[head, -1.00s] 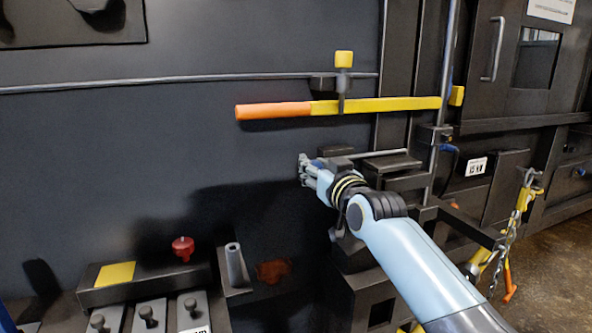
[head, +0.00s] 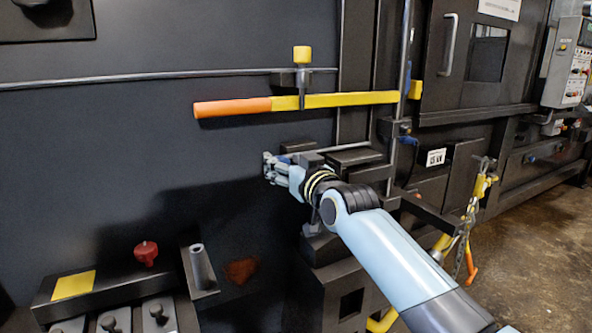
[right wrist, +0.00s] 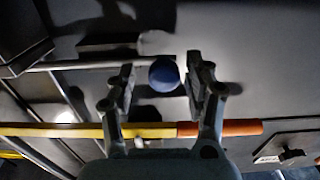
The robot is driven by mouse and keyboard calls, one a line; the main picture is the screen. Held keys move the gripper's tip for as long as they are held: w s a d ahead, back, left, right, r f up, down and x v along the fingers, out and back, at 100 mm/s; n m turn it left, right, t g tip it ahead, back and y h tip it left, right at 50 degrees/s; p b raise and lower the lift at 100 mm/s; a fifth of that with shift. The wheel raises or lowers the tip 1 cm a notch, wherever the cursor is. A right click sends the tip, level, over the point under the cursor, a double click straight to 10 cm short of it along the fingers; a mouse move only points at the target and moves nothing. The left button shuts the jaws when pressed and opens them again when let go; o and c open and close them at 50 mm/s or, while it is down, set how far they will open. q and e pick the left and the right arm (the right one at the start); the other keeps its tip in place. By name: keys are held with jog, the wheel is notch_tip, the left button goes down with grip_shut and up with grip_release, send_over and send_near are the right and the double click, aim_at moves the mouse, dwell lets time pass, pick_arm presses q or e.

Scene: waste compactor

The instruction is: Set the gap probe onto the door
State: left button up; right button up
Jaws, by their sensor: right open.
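My right gripper (head: 272,168) is open in front of the dark machine wall, below the orange-and-yellow lever. In the right wrist view, a round blue end (right wrist: 164,74) shows between the two open fingers (right wrist: 161,80), without visible grip. It looks like the end of the gap probe, but its body is mostly hidden. A thin grey rod (right wrist: 75,64) runs left from behind the fingers. A dark door (head: 455,75) with a grey handle and small window is at the upper right in the head view. My left gripper is not in view.
The orange-and-yellow lever (head: 350,99) crosses just above the right gripper. Dark blocks (head: 355,157) and an upright post stand right of it. A red knob (head: 146,253) is at the lower left. A chain (head: 466,225) hangs at the right, with open floor beyond.

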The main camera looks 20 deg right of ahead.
jog(key=s, duration=1.1)
jog(key=shift+d, duration=0.25)
jog(key=shift+s, duration=0.15)
jog(key=s+d+f+g+b, duration=0.1)
jog(key=s+f+g+b, duration=0.3)
jog(key=f, duration=1.1)
jog(key=s+d+f+g+h+b, duration=0.1)
jog(key=s+f, duration=0.4)
jog(key=f, duration=0.9)
jog(key=s+d+f+g+b, duration=0.1)
jog(key=s+f+g+b, duration=0.3)
jog(key=f, duration=1.1)
jog(key=s+f+g+b, duration=0.1)
jog(key=s+f+g, duration=0.2)
jog(key=s+f, duration=1.25)
jog(key=s+d+f+g, duration=0.1)
jog(key=s+f, duration=0.3)
jog(key=s, duration=0.7)
jog(key=s+f+g+b, duration=0.1)
jog(key=s+f+g, duration=0.3)
jog(key=s, duration=0.8)
jog(key=shift+d+f, duration=0.4)
